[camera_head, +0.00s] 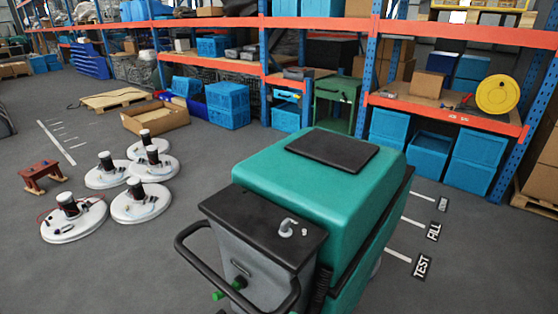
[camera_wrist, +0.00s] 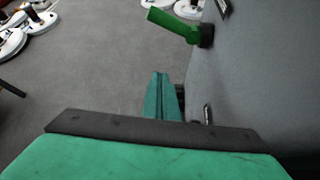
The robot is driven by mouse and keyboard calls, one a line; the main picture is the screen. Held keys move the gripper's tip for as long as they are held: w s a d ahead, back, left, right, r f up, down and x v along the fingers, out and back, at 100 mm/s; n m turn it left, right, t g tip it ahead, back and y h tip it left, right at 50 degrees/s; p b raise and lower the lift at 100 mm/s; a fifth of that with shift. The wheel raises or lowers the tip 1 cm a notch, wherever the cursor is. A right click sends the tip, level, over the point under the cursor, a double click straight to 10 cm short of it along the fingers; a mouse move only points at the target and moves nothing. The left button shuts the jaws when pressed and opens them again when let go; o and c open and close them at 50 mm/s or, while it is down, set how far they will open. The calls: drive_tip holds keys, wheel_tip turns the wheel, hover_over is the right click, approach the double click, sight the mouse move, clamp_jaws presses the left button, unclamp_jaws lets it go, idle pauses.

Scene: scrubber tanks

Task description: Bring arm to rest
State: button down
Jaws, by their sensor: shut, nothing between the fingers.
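My gripper (camera_wrist: 160,80) shows in the wrist view, with its green hand and dark edge across the bottom and its fingers together in the middle. It is shut and holds nothing. The grey tank wall (camera_wrist: 262,85) stands close on its right. A green valve handle (camera_wrist: 172,24) sticks out from that wall beyond the fingertips, apart from them. In the head view the green scrubber (camera_head: 325,180) stands at centre with its grey tank (camera_head: 250,255) in front. The green valve (camera_head: 237,284) is low on that tank. My arm and gripper are not seen in the head view.
A black bar handle (camera_head: 190,245) juts from the grey tank. Several white round pads (camera_head: 140,203) and a small red-brown stool (camera_head: 42,176) are on the floor at left. Shelves with blue crates (camera_head: 228,104) line the back. Grey floor is clear at lower left.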

drive_tip(key=s+d+f+n+t+h, duration=0.2)
drive_tip(key=s+d+f+n+h, duration=0.25)
drive_tip(key=s+f, duration=0.4)
drive_tip(key=s+d+n+t+h, duration=0.1)
drive_tip(key=s+d+n+h, duration=0.15)
drive_tip(key=s, duration=0.35)
drive_tip(key=s+d+n+t+h, duration=0.1)
drive_tip(key=s+d+n, duration=0.1)
drive_tip(key=s+n, duration=0.3)
drive_tip(key=s+r+n+t+h, duration=0.1)
drive_tip(key=s+r+n+t, duration=0.3)
drive_tip(key=s+r+n, duration=1)
drive_tip(key=s+r, duration=0.3)
drive_tip(key=r, duration=0.1)
drive_tip(key=shift+a+r+n+t+h, duration=0.2)
drive_tip(key=shift+r+n+t+h, duration=0.05)
drive_tip(key=shift+n+t+h, duration=0.15)
drive_tip(key=shift+s, duration=0.1)
